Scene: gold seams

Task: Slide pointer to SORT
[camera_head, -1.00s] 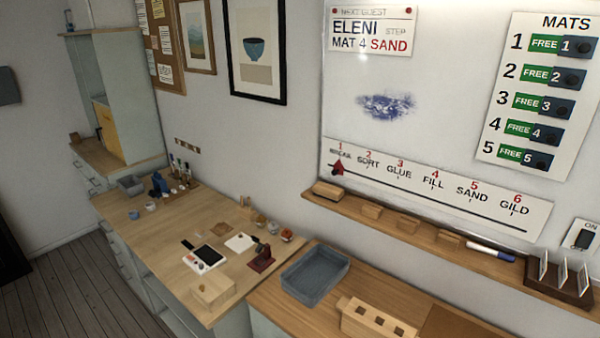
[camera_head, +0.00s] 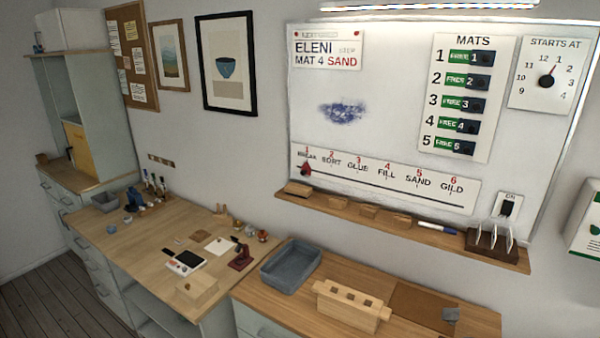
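The step strip (camera_head: 385,181) runs along the bottom of the whiteboard, with the labels BREAK, SORT, GLUE, FILL, SAND and GILD above a dark slot line. The red pointer (camera_head: 305,169) sits at the left end of the line, under BREAK. The SORT label (camera_head: 331,160) is just to its right. My gripper is not in this view.
A wooden ledge (camera_head: 400,228) under the strip holds wooden blocks, a marker (camera_head: 438,228) and a card rack (camera_head: 491,243). Below are a grey tray (camera_head: 291,268) and a slotted wooden block (camera_head: 350,307) on the counter. The wall before the strip is unobstructed.

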